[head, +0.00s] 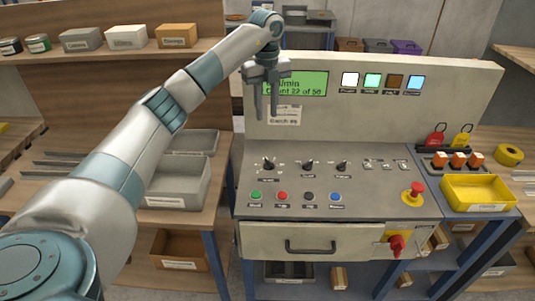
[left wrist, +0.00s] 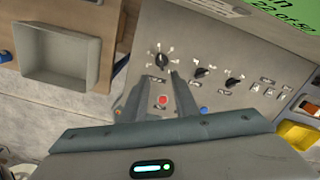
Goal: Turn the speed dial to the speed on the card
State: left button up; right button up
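The machine's control panel (head: 340,190) carries three black dials: a left dial (head: 268,163), a middle dial (head: 308,164) and a right dial (head: 342,166). Their labels are too small to read. A white card (head: 284,115) is on the upright face below the green display (head: 300,84); its text is not legible. My left gripper (head: 267,108) hangs in front of the display, above the panel, touching no dial. In the left wrist view its fingers (left wrist: 160,98) are apart and empty, with the left dial (left wrist: 162,60) beyond them. My right gripper is not in view.
A row of green, red, black and blue buttons (head: 282,196) lies in front of the dials. A red emergency knob (head: 417,188) stands at the panel's right. A yellow bin (head: 478,206) is further right, and a grey tray (head: 178,190) stands to the left.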

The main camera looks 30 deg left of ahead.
aim_at(267, 158)
pick_arm(q)
notch_tip(267, 158, down, 16)
jog(key=p, duration=0.5)
jog(key=shift+d+p, duration=0.1)
jog(key=shift+p, duration=0.2)
jog(key=shift+f, duration=0.75)
grip_shut()
